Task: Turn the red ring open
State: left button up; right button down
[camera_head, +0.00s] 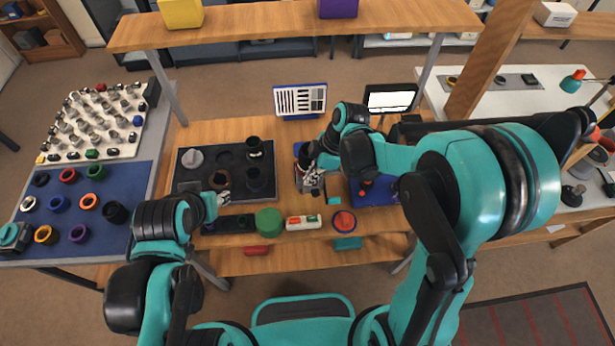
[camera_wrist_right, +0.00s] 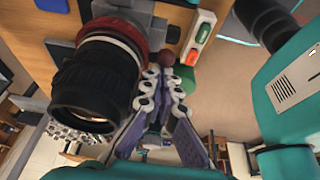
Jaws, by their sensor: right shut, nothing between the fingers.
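The red ring (camera_wrist_right: 157,32) shows in the right wrist view, around the base of a black lens barrel (camera_wrist_right: 95,80) and against a grey mount (camera_wrist_right: 120,12). Part of the ring is hidden behind the barrel. My right gripper (camera_wrist_right: 165,78) is shut and empty, with its fingertips to the right of the barrel, just below the ring in the picture. I cannot tell whether they touch it. In the head view my right gripper (camera_head: 312,180) is over the middle of the workbench and hides most of the lens. My left gripper (camera_head: 222,190) is by the dark tray; its fingers are too small to judge.
A dark tray (camera_head: 207,170) with black round parts lies left of my right gripper. A blue tray (camera_head: 385,195) lies right. A white switch box (camera_head: 303,222), a green disc (camera_head: 269,221) and a red-and-blue round dish (camera_head: 344,221) line the front edge.

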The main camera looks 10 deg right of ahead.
jog(key=shift+d, duration=0.35)
jog(key=shift+a, duration=0.1)
jog(key=shift+w+a, duration=0.45)
jog(key=shift+a, duration=0.1)
